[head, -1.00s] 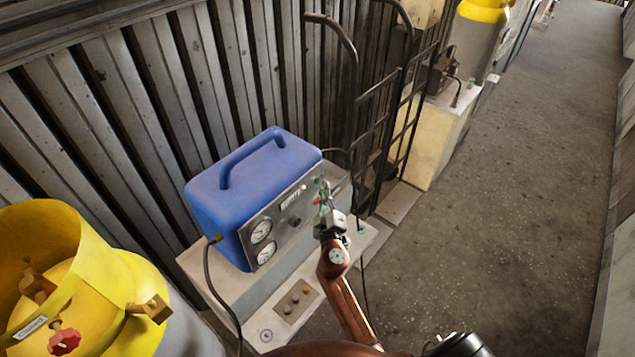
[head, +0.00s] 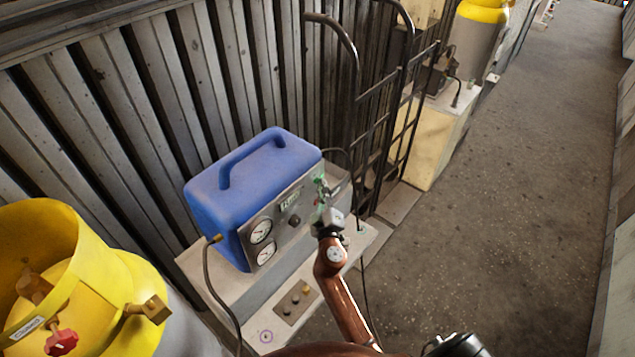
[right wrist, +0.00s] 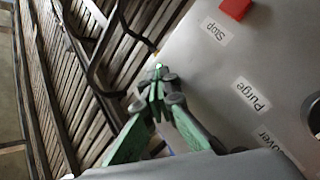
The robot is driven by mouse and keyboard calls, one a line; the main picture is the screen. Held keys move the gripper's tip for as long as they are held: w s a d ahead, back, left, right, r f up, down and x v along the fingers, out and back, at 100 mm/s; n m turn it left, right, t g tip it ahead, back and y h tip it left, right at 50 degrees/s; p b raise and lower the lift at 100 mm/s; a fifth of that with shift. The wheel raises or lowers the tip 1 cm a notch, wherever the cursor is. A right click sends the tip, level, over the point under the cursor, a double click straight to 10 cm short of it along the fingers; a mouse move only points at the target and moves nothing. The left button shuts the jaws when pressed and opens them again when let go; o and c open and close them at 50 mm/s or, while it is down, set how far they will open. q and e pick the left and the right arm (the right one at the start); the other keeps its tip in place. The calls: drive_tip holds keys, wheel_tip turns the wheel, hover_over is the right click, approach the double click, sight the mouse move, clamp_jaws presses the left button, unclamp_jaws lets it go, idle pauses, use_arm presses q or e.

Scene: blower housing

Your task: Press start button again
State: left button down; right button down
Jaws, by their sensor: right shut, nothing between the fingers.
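The blue machine (head: 250,170) stands on a light base, with a grey front panel that carries two gauges, a small display and a dark knob. My right gripper (head: 320,182) is at the right end of this panel. In the right wrist view its green fingers (right wrist: 157,80) are shut and empty, with the tips close to the panel's edge. A small bright green spot (right wrist: 157,66) shows right at the fingertips; it may be the start button, mostly hidden by them. I cannot tell whether the tips touch it. A red button (right wrist: 235,8) sits beside the "Stop" label.
"Purge" (right wrist: 253,95) and a partly covered label lie further along the panel. A yellow-topped cylinder (head: 130,275) stands at the front left. A black hand truck (head: 385,110) leans by the corrugated wall behind. The floor (head: 500,200) to the right is clear.

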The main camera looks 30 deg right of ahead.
drive_tip(key=shift+s, duration=0.1)
drive_tip(key=shift+s+d, duration=0.2)
drive_tip(key=shift+s, duration=0.2)
drive_tip(key=shift+s+d, duration=0.4)
drive_tip(key=shift+s, duration=0.5)
drive_tip(key=shift+s+d, duration=0.35)
drive_tip(key=shift+s, duration=0.6)
drive_tip(key=shift+s+d, duration=0.4)
drive_tip(key=shift+s, duration=0.5)
